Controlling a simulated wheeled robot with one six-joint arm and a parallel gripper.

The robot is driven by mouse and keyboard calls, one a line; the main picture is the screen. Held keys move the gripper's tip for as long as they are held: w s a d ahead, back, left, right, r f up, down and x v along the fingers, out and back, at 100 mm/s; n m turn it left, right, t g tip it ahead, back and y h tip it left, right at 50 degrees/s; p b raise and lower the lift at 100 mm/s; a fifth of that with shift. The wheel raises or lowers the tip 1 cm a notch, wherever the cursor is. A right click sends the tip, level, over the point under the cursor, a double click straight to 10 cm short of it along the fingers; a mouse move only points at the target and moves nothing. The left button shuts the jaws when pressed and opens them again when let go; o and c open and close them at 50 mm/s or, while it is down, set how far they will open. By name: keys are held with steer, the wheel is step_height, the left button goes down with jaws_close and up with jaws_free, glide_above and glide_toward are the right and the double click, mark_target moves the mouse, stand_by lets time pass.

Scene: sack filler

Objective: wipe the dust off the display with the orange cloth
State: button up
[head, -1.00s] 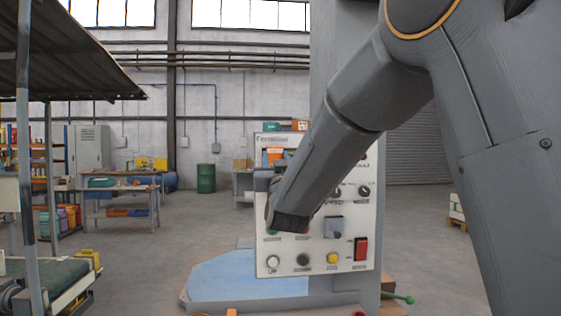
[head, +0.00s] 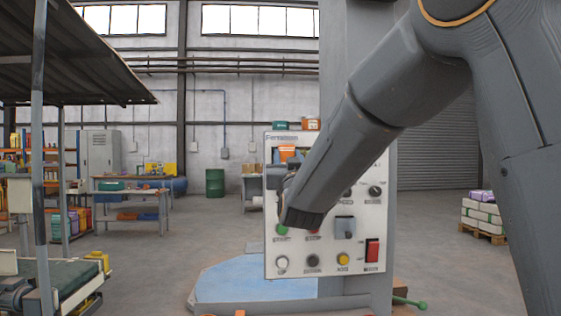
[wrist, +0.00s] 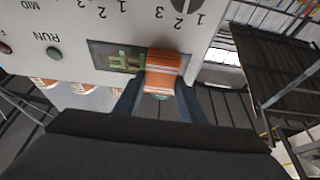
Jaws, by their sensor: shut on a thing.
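The display (wrist: 118,57) is a dark, greenish screen with paler patches, set in the white control panel (head: 292,250). I cannot tell whether those patches are dust or shown digits. The orange cloth (wrist: 163,72) is a folded pad between the fingers of my gripper (wrist: 160,98), which is shut on it. In the wrist view, which is upside down, the cloth lies over one end of the display and seems to touch it. In the head view the cloth (head: 287,154) shows at the panel's upper left, and my forearm hides much of the panel.
Knobs, a green button (head: 282,230), a yellow button (head: 343,259) and a red switch (head: 373,250) stand out from the panel below the display. Coloured items (head: 311,124) sit on top of the panel. A conveyor (head: 70,280) is at the left.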

steer(key=d+b, duration=0.4)
steer(key=d, duration=0.6)
steer(key=shift+w+d, duration=0.15)
steer(key=shift+d, duration=0.05)
stand_by(0.8)
steer(key=shift+s+b, duration=0.7)
steer(key=shift+s, duration=2.25)
steer(key=shift+s, duration=0.15)
steer(key=s, duration=0.2)
steer(key=shift+s+b, duration=0.3)
steer(key=shift+s, duration=0.05)
